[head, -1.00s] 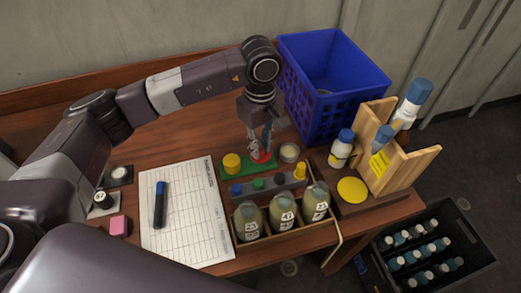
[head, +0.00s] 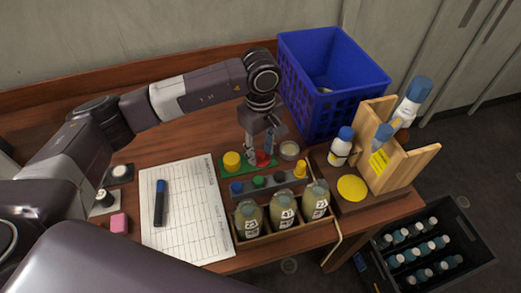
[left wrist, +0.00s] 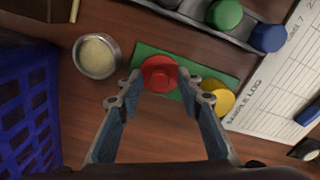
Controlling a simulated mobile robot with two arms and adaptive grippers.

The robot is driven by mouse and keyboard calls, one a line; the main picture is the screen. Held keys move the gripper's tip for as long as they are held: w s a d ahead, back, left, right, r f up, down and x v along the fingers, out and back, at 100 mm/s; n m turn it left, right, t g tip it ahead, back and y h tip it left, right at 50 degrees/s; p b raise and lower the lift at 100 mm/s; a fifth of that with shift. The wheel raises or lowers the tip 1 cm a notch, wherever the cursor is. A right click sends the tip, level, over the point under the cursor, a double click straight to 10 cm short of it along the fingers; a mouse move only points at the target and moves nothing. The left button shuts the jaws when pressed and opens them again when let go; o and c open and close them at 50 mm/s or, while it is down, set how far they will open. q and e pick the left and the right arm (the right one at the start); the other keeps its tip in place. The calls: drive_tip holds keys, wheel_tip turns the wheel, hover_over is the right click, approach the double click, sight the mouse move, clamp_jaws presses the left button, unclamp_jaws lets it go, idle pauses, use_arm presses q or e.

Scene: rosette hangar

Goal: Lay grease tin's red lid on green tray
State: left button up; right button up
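The red lid (head: 263,159) lies on the green tray (head: 240,174), towards its right end; it also shows in the left wrist view (left wrist: 159,73). My left gripper (head: 260,157) is low over the tray with its fingers spread on either side of the lid. In the left wrist view small gaps show beside the lid, so the gripper (left wrist: 159,78) looks open. The open grease tin (head: 289,151), with pale contents, stands just right of the tray; it is also in the wrist view (left wrist: 97,56). My right gripper is not in view.
A yellow lid (head: 231,160) sits on the tray's left end. In front are a grey rack (head: 247,190) with coloured caps and a wooden holder with several bottles (head: 283,210). A blue crate (head: 345,95) stands behind right. A log sheet (head: 190,215) lies left.

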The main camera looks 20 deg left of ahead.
sight(261, 153)
use_arm(q)
drive_tip(key=shift+r, duration=0.2)
drive_tip(key=shift+w+r, duration=0.1)
drive_tip(key=shift+r, duration=0.3)
wheel_tip(261, 153, up, 11)
drive_tip(key=b, duration=0.2)
